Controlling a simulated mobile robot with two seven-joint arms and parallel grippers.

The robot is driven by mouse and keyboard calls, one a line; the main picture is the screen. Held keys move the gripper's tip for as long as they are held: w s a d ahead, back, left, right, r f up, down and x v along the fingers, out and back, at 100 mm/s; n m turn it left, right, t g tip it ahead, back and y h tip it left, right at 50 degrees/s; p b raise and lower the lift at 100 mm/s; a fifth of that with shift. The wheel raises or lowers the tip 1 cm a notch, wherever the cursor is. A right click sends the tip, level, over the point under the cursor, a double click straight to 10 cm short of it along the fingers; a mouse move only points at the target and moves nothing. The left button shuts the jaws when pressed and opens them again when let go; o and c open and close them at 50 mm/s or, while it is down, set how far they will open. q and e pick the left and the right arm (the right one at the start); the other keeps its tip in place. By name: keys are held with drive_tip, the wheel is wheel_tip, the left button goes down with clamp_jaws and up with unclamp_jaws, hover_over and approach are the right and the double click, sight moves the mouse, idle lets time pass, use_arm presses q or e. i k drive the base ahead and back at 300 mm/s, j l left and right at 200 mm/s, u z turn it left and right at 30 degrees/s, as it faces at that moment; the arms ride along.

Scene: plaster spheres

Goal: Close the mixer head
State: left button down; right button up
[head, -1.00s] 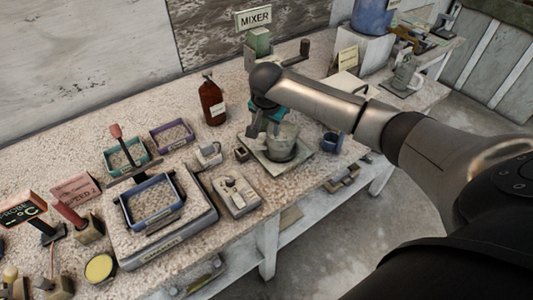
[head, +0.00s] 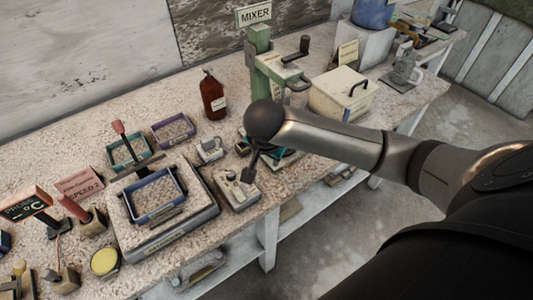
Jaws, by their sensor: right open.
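The mixer, under a MIXER sign (head: 254,16), has a green post (head: 260,62) at the back of the bench. Its green head (head: 283,70) juts out from the post to the right, with a dark crank handle (head: 299,50) beside it. I cannot tell the head's exact tilt. The bowl and most of the mixer base are hidden behind my right arm. My right gripper (head: 250,172) is open and empty, pointing down over a small beige switch box (head: 238,196), left of the mixer. I cannot tell whether it touches the box. My left gripper is not in view.
A brown bottle (head: 212,96) stands left of the mixer and a cream lidded box (head: 342,94) right of it. A blue sand tray (head: 154,197) sits on a scale at the front. Teal (head: 127,151) and purple (head: 172,132) trays stand behind it.

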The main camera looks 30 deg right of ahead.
sight(270, 62)
drive_tip(key=z, duration=1.25)
